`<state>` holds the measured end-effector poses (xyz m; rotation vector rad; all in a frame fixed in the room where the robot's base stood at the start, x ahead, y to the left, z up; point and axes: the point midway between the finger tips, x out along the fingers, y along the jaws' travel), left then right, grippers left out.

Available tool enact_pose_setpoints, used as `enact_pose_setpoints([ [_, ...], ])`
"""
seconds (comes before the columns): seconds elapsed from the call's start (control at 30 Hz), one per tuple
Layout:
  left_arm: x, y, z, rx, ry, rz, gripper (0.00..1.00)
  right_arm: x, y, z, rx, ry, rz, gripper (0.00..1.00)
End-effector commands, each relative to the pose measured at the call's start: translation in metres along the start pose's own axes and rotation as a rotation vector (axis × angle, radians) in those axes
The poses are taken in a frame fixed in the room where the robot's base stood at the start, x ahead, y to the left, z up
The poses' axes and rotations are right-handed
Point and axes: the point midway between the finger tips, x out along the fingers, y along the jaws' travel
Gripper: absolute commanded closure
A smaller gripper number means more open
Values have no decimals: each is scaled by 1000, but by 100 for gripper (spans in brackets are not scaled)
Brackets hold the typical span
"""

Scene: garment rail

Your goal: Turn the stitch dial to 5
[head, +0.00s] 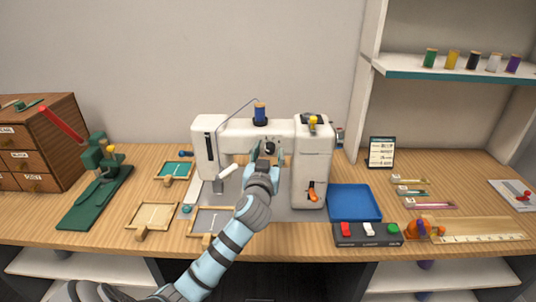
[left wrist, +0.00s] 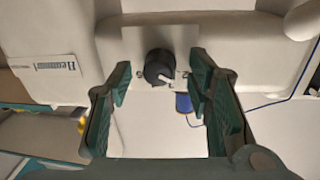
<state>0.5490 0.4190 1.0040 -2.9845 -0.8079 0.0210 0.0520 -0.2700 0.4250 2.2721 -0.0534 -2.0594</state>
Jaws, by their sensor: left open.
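The white sewing machine (head: 312,160) stands on the table. Its stitch dial (head: 270,147) is a black round knob on the front of the upper arm. My left gripper (head: 267,153) is open in front of the dial. In the left wrist view its green-padded fingers (left wrist: 160,78) stand on either side of the dial, with gaps and no visible contact. My right gripper is not in view.
A blue thread spool (head: 260,113) sits on top of the machine. An orange lever (head: 312,195) is on its right column. A blue tray (head: 354,202) and a switch box (head: 367,234) lie to the right. Small wooden trays (head: 152,217) lie to the left.

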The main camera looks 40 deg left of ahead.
Motion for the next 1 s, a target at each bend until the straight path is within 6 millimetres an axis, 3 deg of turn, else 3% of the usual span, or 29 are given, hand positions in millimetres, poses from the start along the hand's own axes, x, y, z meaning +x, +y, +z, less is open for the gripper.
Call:
enact_pose_setpoints([
  [0.3,7,0,0,0,-1,1,54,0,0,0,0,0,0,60],
  [0.6,6,0,0,0,-1,0,100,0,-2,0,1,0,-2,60],
  [1.0,6,0,-1,58,-10,1,100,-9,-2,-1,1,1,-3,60],
])
